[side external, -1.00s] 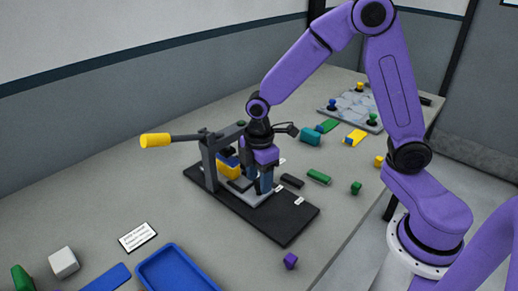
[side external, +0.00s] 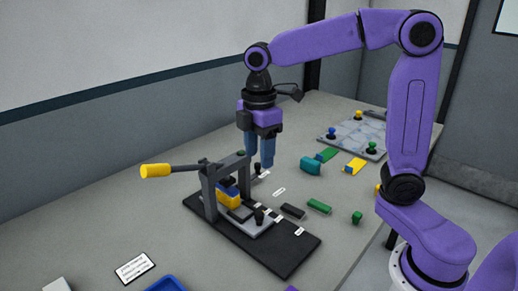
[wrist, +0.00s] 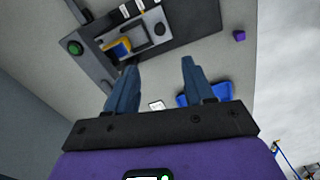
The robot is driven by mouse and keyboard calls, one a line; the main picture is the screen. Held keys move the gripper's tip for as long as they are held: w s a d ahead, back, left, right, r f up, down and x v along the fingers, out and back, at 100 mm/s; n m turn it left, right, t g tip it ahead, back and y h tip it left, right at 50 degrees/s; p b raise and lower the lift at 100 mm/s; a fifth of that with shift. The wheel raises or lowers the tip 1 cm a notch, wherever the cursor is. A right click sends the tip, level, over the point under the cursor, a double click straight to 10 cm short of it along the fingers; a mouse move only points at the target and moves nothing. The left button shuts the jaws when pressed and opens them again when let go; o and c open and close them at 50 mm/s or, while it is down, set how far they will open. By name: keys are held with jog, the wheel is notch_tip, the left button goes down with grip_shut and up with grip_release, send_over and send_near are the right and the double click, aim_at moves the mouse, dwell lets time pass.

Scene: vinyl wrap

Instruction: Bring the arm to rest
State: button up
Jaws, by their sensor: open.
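My gripper (side external: 256,165) is purple with blue fingers. It hangs fingers down above the table, just behind the press fixture (side external: 208,192), apart from it. In the wrist view the two fingers (wrist: 158,88) are spread with nothing between them. The fixture is a dark grey frame on a black base plate (side external: 285,262), with a yellow-ended lever (side external: 155,170) sticking out to the left. A blue and yellow block (side external: 228,192) sits under the frame and also shows in the wrist view (wrist: 120,48).
A dark bar (side external: 293,211), a green block (side external: 319,206) and a teal piece (side external: 312,166) lie right of the fixture. A board with colored knobs (side external: 350,133) lies at the back. A blue tray (side external: 165,285) and a label card (side external: 135,267) are at the front. The air around my gripper is clear.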

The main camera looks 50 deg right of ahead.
jog(key=shift+r, duration=0.1)
jog(key=s+d+f+m, duration=0.1)
jog(key=s+f, duration=0.3)
jog(key=s, duration=0.7)
jog(key=s+d+f+m, duration=0.1)
jog(key=s+f, duration=0.3)
jog(key=s, duration=0.7)
jog(key=shift+s+d+f+m, duration=0.15)
jog(key=shift+s+d+m, duration=0.2)
jog(key=shift+d, duration=0.55)
jog(key=shift+w, duration=0.15)
jog(key=shift+c, duration=0.3)
